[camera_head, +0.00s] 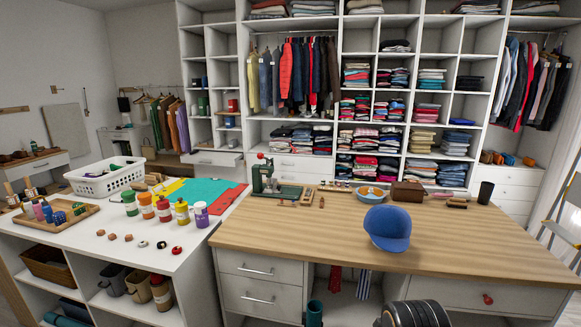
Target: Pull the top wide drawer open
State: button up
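Several white drawers show, and I cannot tell for sure which is the top wide drawer. A wide drawer with a red knob (487,298) is at the right under the wooden tabletop and looks shut. Two stacked drawers with silver bar handles are at the left of the same desk, the upper drawer (260,266) and the lower drawer (260,297), both shut. Wide drawers (300,166) also sit in the back shelving below the hanging clothes, partly hidden by things on the desk.
The wooden tabletop (330,234) holds a blue cap (387,228), a blue bowl (369,194) and a green machine (266,178). A white table (90,246) with paint bottles stands at the left. A ladder (565,215) is at the right edge.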

aim_at(286, 162)
jog(key=z, duration=2.4)
jog(key=i, duration=4.5)
jog(key=u, duration=2.3)
jog(key=i, duration=4.2)
jog(key=u, duration=0.2)
